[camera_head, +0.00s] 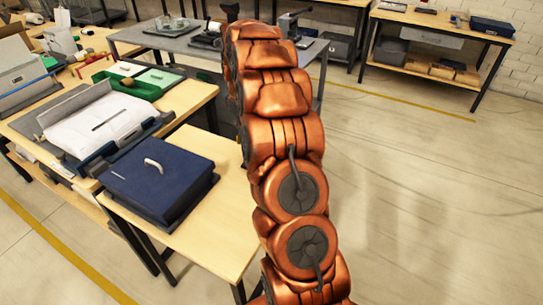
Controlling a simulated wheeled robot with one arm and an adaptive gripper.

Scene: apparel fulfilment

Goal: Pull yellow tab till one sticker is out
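No yellow tab or sticker can be made out in this view. A dark device with a small white roll (206,39) sits on the grey table (190,44) at the back, left of my arm; I cannot tell whether it holds stickers. My copper arm rises through the middle of the picture and reaches toward that table. Its end and my gripper are hidden behind the upper links or too far off to make out. My arm also covers part of the grey table.
A blue lidded box (160,178) lies on the near wooden table (232,220). A white garment pack (100,124) and a green tray (146,91) are on the table left. Another dark device (289,24) stands right of my arm. Floor (410,180) at right is clear.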

